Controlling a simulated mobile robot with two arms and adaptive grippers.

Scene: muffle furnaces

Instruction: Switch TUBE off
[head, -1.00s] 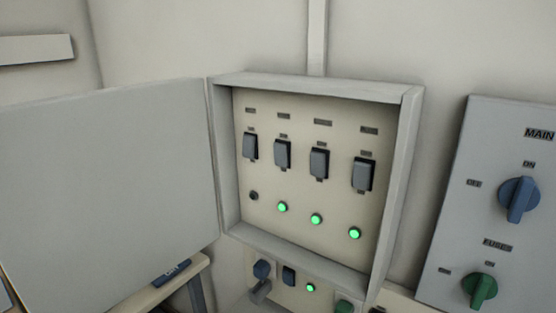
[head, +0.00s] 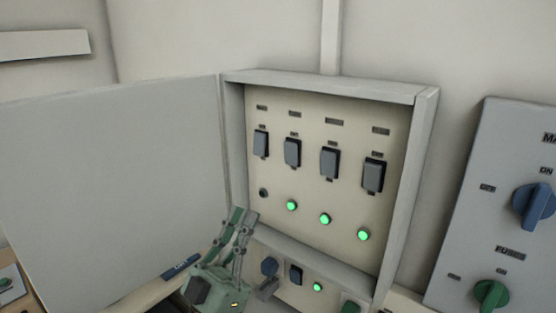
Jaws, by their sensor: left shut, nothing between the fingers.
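An open wall box (head: 427,150) holds a row of several dark rocker switches, each with a small label too blurred to read, so I cannot tell which is TUBE. The leftmost switch (head: 261,143) has an unlit lamp (head: 263,193) below it. The second switch (head: 292,152), third switch (head: 329,163) and rightmost switch (head: 373,175) have lit green lamps below. My left gripper (head: 245,217) is shut and empty, low in front of the box's lower left corner, below the unlit lamp. My right gripper is not in view.
The box's door (head: 110,185) stands open to the left. A lower panel (head: 333,296) under the box has a dark knob, a switch and a lit green lamp. At right, a grey panel (head: 465,230) carries a blue knob (head: 535,205) and a green knob (head: 491,294).

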